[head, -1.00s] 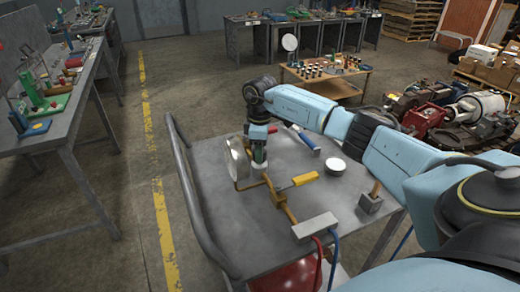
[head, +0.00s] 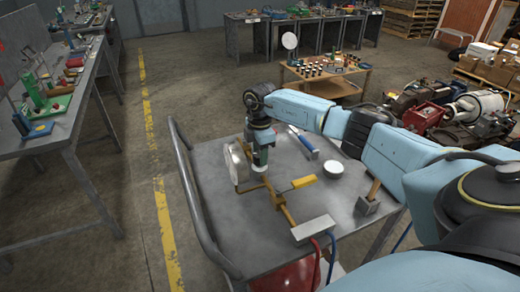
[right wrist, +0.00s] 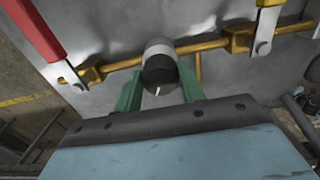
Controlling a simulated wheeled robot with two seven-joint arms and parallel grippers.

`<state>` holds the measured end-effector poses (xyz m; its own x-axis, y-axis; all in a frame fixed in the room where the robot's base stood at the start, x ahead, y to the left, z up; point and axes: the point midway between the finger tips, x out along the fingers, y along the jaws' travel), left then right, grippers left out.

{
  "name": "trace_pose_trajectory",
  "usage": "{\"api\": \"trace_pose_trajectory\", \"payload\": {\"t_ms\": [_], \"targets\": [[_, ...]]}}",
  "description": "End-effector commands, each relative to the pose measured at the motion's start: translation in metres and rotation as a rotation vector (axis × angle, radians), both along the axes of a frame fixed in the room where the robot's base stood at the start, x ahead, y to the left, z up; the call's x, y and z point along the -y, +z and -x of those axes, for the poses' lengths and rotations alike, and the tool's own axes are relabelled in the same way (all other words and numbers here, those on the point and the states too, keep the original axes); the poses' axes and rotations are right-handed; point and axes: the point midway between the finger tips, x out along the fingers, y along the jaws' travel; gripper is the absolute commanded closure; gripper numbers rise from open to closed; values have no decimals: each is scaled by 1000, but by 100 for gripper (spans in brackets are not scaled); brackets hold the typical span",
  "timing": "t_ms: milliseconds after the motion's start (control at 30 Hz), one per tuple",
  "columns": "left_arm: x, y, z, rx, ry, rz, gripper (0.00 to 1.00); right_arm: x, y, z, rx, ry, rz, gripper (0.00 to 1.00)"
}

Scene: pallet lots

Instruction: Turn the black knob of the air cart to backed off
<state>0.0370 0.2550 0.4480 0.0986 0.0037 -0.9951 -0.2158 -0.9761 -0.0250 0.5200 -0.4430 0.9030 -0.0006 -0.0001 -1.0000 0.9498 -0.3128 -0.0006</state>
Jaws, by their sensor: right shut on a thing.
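The air cart (head: 215,215) stands in front of me with a brass pipe (head: 283,212) along its grey top. The black knob (right wrist: 158,74) sits on the pipe below a pale collar in the right wrist view, with a white mark on its face pointing down. My right gripper (right wrist: 157,88) is shut on it, a green finger at each side. In the head view my right gripper (head: 260,165) points down over the pipe beside a round gauge (head: 238,163) and hides the knob. My left gripper is not in view.
A yellow lever (head: 303,182) and a pale block (head: 313,229) with red and blue hoses are on the pipe. A blue-handled tool (head: 308,150), a round white lid (head: 333,168) and a small grey block (head: 367,205) lie on the cart. A red lever (right wrist: 36,30) is near the gripper.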

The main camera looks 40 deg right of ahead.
Motion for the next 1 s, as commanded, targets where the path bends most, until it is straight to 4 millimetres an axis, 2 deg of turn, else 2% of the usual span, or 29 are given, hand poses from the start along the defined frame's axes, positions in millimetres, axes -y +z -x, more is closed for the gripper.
{"api": "trace_pose_trajectory", "payload": {"t_ms": [200, 1000], "targets": [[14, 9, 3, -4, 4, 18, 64, 0, 2, -1, 0, 204, -1, 83], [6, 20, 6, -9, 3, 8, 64, 0, 1, -2, 2, 964, -1, 83]]}}
